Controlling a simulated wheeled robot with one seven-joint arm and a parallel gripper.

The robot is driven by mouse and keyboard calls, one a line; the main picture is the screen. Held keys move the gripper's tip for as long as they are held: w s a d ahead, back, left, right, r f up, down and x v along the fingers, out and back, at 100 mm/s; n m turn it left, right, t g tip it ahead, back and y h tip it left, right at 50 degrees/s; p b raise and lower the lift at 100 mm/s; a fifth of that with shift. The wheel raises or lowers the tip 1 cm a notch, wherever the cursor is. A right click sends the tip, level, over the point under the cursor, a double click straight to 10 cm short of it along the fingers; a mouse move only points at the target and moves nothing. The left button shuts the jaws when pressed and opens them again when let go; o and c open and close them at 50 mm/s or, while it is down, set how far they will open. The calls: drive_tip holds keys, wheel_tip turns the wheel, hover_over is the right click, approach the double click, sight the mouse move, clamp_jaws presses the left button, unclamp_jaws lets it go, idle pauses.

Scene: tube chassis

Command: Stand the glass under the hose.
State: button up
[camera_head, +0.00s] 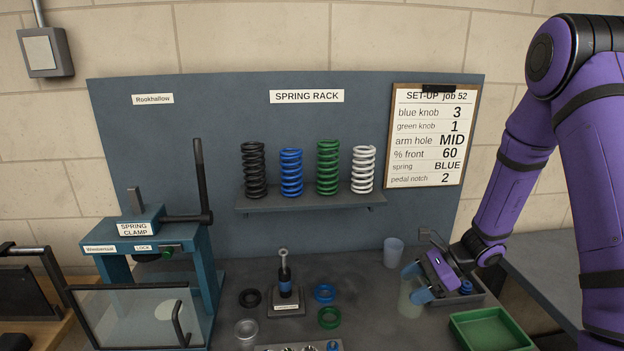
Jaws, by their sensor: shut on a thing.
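My gripper (416,284), with blue fingertips, is low over the right part of the bench. It is shut on a pale, see-through glass (408,302), which looks upright. Its fingers hide part of the glass, and I cannot tell whether its base touches the bench. I cannot make out a hose. A small grey fitting (425,234) sits on the back panel just above my gripper, partly unclear.
A bluish cup (393,252) stands close behind the held glass. A grey tray (478,299) lies right of it, a green tray (491,330) in front. A clear cup (246,333), rings and a small damper stand (286,300) are to the left.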

drive_tip(key=w+d+r+m+t+h, duration=0.1)
drive_tip(key=w+r+m+t+h, duration=0.2)
drive_tip(key=w+m, duration=0.4)
drive_tip(key=w+d+r+m+t+h, duration=0.1)
drive_tip(key=w+r+m+t+h, duration=0.3)
drive_tip(key=w, duration=0.5)
drive_tip(key=shift+d+r+m+t+h, duration=0.3)
drive_tip(key=shift+r+m+t, duration=0.9)
drive_tip(key=shift+r+m, duration=0.25)
drive_tip(key=shift+s, duration=0.15)
